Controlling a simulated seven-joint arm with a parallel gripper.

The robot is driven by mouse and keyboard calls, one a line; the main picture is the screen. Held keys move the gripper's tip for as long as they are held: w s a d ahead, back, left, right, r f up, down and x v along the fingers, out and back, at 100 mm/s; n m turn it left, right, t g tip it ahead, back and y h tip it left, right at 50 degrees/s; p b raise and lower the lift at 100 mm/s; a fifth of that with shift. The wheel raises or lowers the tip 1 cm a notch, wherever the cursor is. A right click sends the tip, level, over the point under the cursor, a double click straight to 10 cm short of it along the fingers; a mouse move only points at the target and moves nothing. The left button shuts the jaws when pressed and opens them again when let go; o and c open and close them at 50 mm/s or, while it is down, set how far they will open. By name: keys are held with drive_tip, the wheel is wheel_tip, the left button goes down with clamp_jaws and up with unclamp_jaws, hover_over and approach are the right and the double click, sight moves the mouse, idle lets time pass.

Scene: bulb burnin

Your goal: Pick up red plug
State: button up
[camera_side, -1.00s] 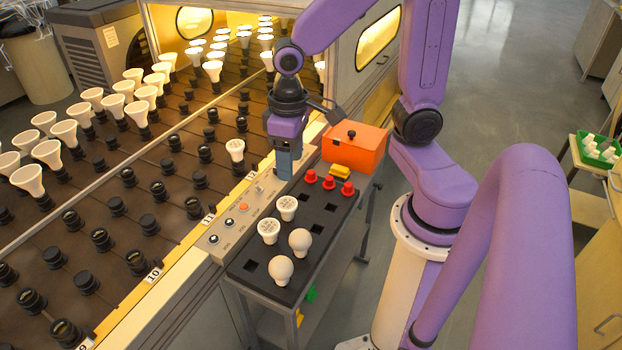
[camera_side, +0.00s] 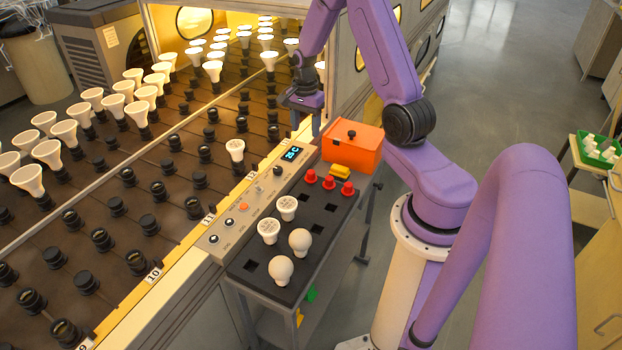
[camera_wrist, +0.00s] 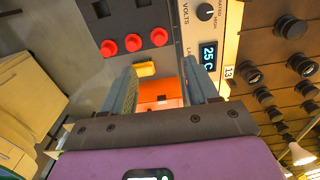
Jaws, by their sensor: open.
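Three red plugs stand in a row on the dark tray: a left one (camera_side: 311,177), a middle one (camera_side: 329,182) and a right one (camera_side: 347,188). They also show near the top of the wrist view as a left plug (camera_wrist: 109,48), a middle plug (camera_wrist: 133,42) and a right plug (camera_wrist: 159,37). My gripper (camera_wrist: 159,72) is open and empty, its fingers apart.
The orange box (camera_side: 355,150) with a black knob and a yellow block (camera_side: 340,169) stand right behind the plugs. White bulbs (camera_side: 281,269) occupy the tray's front. The control panel (camera_side: 240,218) with a lit display (camera_side: 292,153) runs along the left, beside the rack of sockets.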

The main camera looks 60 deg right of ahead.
drive_tip(key=d+f+m, duration=0.1)
drive_tip(key=d, duration=0.1)
hover_over(311, 172)
wheel_tip(311, 172, down, 11)
drive_tip(key=shift+r, duration=0.1)
drive_tip(key=shift+d+f, duration=0.1)
drive_tip(key=shift+f, duration=3.1)
clamp_jaws()
